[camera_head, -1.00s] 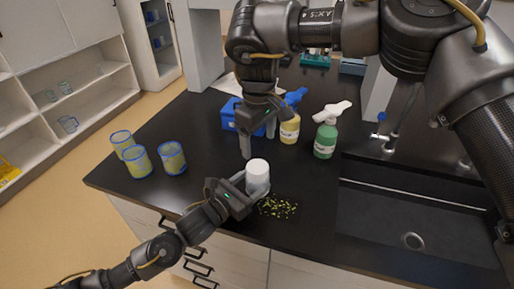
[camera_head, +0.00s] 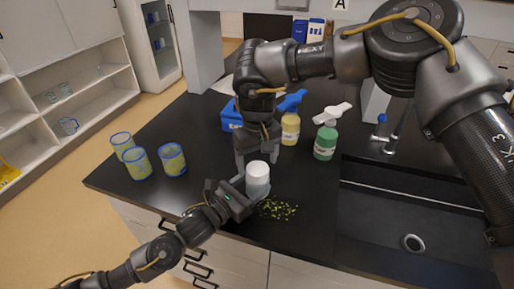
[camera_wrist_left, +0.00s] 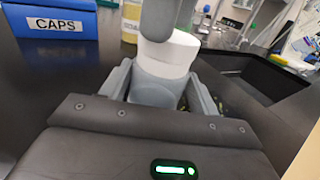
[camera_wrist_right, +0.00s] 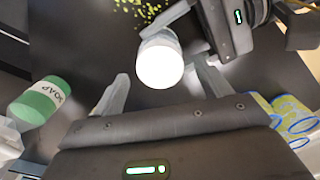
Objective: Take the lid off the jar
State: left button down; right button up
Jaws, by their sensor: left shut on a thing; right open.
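The jar (camera_head: 258,189) stands on the black counter with a white lid (camera_head: 258,169) on it. In the left wrist view the jar's grey body (camera_wrist_left: 155,91) sits between my left gripper's fingers, with the white lid (camera_wrist_left: 172,52) above. My left gripper (camera_head: 255,191) is shut on the jar's body. My right gripper (camera_head: 257,158) is open just behind and above the lid. In the right wrist view the lid (camera_wrist_right: 160,65) lies beyond and between the open fingertips (camera_wrist_right: 163,85), not gripped.
Several blue-rimmed beakers (camera_head: 172,159) stand at the left. A blue CAPS box (camera_wrist_left: 48,22), a yellow bottle (camera_head: 290,129) and a green soap bottle (camera_head: 325,143) stand behind. Yellow-green bits (camera_head: 277,209) lie scattered beside the jar. A sink (camera_head: 420,215) is at the right.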

jog(key=shift+f, duration=0.95)
